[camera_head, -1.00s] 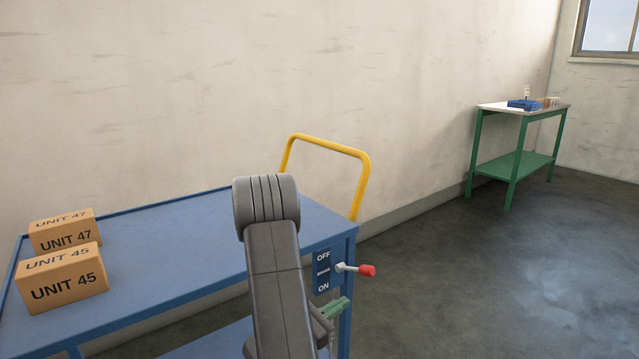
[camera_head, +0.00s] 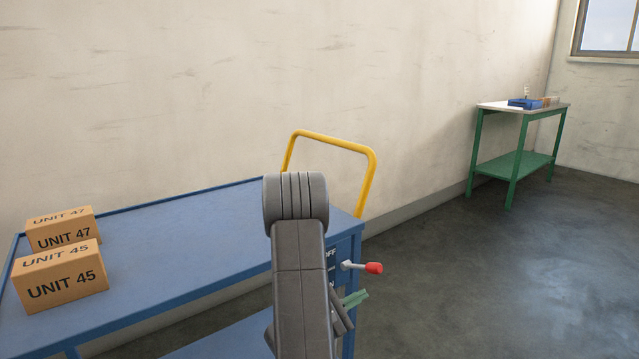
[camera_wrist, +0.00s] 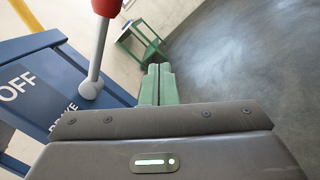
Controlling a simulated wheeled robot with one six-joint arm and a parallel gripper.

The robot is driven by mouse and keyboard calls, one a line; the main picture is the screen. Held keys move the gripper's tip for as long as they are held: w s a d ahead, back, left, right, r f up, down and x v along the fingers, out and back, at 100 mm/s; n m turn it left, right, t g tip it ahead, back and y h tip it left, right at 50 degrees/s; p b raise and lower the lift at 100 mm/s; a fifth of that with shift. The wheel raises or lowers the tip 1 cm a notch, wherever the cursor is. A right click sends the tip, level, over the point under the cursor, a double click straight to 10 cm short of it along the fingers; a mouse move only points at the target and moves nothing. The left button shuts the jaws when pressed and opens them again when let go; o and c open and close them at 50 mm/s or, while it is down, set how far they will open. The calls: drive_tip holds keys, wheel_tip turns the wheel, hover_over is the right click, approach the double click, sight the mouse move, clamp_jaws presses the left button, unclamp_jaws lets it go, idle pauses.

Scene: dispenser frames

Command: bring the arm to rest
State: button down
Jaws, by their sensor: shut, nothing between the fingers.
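My gripper's green fingers (camera_wrist: 157,84) are closed together with nothing between them in the wrist view. In the head view my grey arm (camera_head: 300,270) rises in front of the cart's right end, and a green finger part of my gripper (camera_head: 355,298) shows just right of it. The brake lever (camera_wrist: 99,45), with a red knob (camera_wrist: 107,7), is close to the left of the fingers and apart from them in the wrist view. The red knob also shows in the head view (camera_head: 374,268), sticking out to the right, between the OFF and ON marks' heights.
The blue cart (camera_head: 170,235) carries two boxes, UNIT 47 (camera_head: 62,229) and UNIT 45 (camera_head: 60,277), at its left. Its yellow handle (camera_head: 372,180) rises behind my arm. A green table (camera_head: 518,165) with small items stands at the back right. Floor on the right is clear.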

drive_tip(key=shift+w+a+f+m, duration=0.1)
drive_tip(key=shift+f+m, duration=0.2)
drive_tip(key=shift+m, duration=0.1)
drive_tip(key=shift+r, duration=0.1)
